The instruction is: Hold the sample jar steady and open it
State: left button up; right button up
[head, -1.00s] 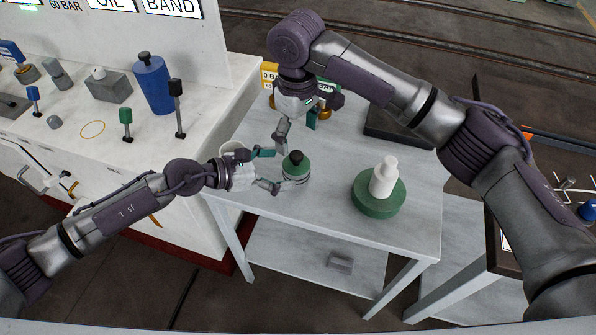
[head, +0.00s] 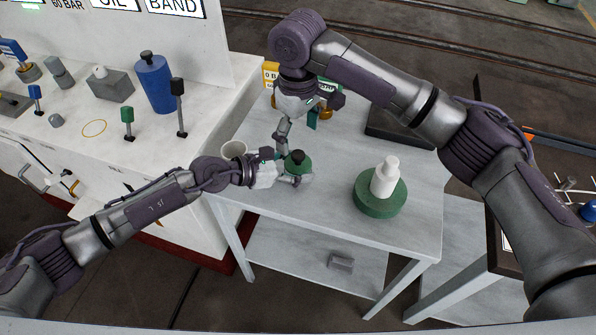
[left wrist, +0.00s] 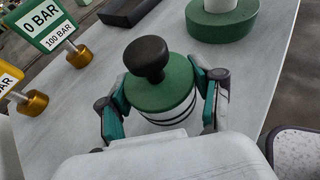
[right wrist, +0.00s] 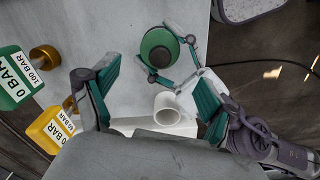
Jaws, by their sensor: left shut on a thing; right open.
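The sample jar (head: 298,163) stands upright on the small grey table. It has a green lid with a black knob and a pale body with dark bands, clearest in the left wrist view (left wrist: 165,95). My left gripper (head: 290,171) is shut on the jar, one finger on each side of it at lid and upper body height. My right gripper (head: 298,124) is open and empty, with its fingers apart, behind and above the jar in the head view. In the right wrist view the jar (right wrist: 158,46) lies beyond the right gripper's open fingers (right wrist: 156,92).
A white cup (head: 233,149) stands left of the jar, close to my left wrist. A green round base (head: 380,198) with a white bottle (head: 385,172) is to the right. A dark tray (head: 395,128) and labelled green and yellow items are at the back. The table's front is clear.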

aim_at(299, 155)
pick_arm(q)
jog(key=c, duration=0.8)
pick_arm(e)
jog(key=shift+s, duration=0.2)
jog(key=c, duration=0.4)
jog(key=shift+s+r+t+y, duration=0.25)
jog(key=shift+s+t+y, duration=0.05)
jog(key=shift+y, duration=0.1)
jog(key=shift+c, duration=0.2)
jog(key=s+d+r+m+t+y, duration=0.1)
jog(key=s+d+r+t+y, duration=0.1)
jog(key=d+r+t, duration=0.15)
jog(key=shift+g, duration=0.35)
jog(key=x, duration=1.1)
jog(key=shift+s+a+f, duration=0.15)
jog(key=shift+a+f, duration=0.1)
jog(key=shift+a, duration=0.15)
